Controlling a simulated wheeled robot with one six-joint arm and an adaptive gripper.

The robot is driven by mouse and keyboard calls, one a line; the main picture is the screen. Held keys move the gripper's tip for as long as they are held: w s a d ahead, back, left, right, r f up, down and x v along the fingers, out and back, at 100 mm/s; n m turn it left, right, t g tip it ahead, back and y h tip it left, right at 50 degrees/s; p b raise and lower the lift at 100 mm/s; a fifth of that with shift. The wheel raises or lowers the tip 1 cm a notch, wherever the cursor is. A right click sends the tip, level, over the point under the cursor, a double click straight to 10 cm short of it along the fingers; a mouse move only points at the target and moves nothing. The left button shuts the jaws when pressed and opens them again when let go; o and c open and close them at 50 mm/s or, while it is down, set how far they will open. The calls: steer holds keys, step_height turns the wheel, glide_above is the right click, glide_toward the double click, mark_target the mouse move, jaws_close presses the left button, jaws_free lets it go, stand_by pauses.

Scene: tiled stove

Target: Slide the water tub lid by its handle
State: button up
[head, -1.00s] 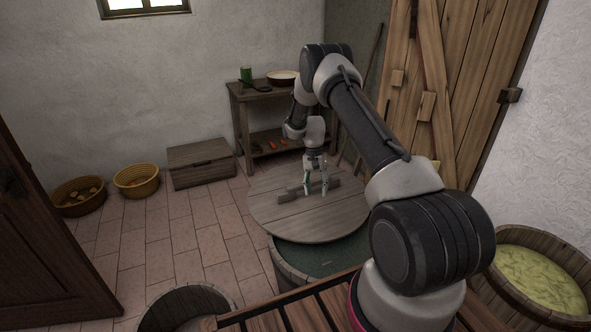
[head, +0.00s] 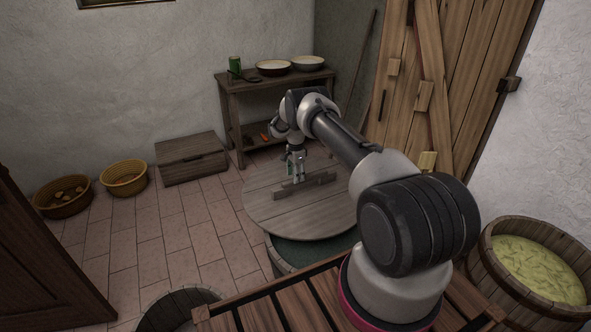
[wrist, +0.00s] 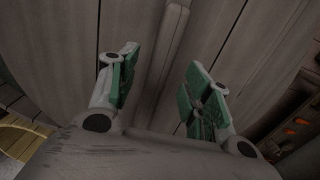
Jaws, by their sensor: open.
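The water tub lid (head: 270,215) is a round grey-brown wooden disc with a raised bar handle (head: 322,180). It lies off-centre over the water tub (head: 283,265), whose near part and greenish water show uncovered. In the wrist view, the two green-padded fingers (wrist: 162,88) stand wide apart and hold nothing. The handle (wrist: 172,45) runs lengthwise beyond and between them. I cannot tell whether the fingers touch the lid.
A shelf table (head: 243,84) with bowls stands behind the lid. A wooden chest (head: 190,165) and two baskets (head: 124,186) line the left wall. A tub of yellowish contents (head: 481,278) is at right. Tiled floor left of the lid is clear.

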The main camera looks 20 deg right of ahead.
steer(key=shift+f, duration=2.2)
jaws_close()
